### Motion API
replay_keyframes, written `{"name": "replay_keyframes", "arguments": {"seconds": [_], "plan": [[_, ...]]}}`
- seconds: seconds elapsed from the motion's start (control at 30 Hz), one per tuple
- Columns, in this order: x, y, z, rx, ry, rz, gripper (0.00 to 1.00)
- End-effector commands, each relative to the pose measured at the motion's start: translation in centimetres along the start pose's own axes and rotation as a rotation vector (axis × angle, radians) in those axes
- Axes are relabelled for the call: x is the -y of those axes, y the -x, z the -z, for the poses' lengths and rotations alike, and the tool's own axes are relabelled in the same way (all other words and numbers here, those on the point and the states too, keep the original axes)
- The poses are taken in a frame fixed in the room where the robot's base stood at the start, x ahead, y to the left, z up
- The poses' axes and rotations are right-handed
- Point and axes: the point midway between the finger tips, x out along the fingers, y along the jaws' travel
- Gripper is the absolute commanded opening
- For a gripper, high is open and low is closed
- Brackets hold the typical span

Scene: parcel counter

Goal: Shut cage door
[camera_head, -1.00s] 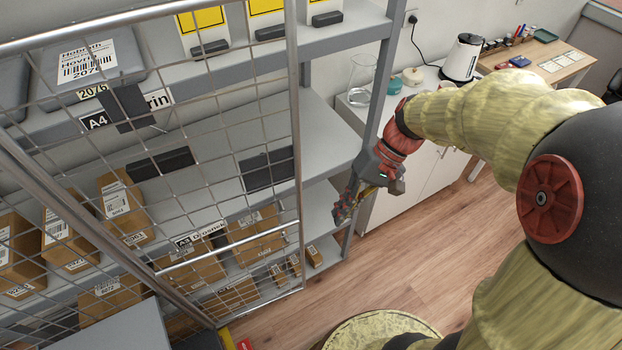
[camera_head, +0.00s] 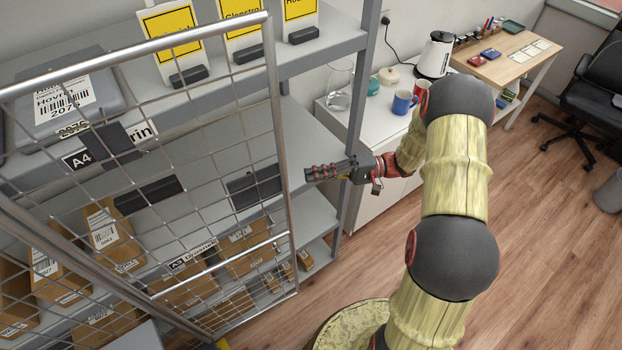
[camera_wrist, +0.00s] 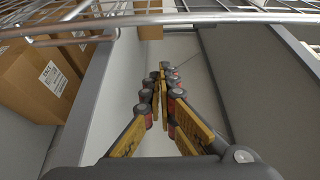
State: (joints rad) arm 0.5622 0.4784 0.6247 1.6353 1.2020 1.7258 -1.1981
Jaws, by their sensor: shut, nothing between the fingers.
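The cage door (camera_head: 283,140) is a grey tubular frame with wire mesh. It stands across the left of the head view, in front of the shelves, at an angle to them. A lower horizontal bar (camera_head: 225,263) crosses it. My gripper (camera_head: 308,174) is shut and empty, just right of the door's free upright edge, and points left towards it. In the head view I cannot tell whether the fingertips touch the frame. In the wrist view my shut fingers (camera_wrist: 162,72) point forward, and a mesh part with a round bar (camera_wrist: 100,22) crosses the top.
Behind the door, grey shelves (camera_head: 318,62) hold cardboard parcels (camera_head: 110,235), a grey case (camera_head: 75,85) and yellow signs (camera_head: 172,35). A white cabinet (camera_head: 385,125) with mugs and a kettle (camera_head: 434,55) stands behind my arm.

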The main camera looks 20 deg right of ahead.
Motion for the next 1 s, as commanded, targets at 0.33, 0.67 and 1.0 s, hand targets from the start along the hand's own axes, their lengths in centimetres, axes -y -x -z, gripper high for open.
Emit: {"name": "replay_keyframes", "arguments": {"seconds": [0.33,0.67,1.0], "plan": [[-0.1,-7.0,-0.1,0.005,-0.002,-0.001,0.0],[0.0,-6.8,-3.2,0.001,-0.002,-0.003,0.0],[0.0,-6.6,-3.9,0.002,-0.002,-0.002,0.0]]}}
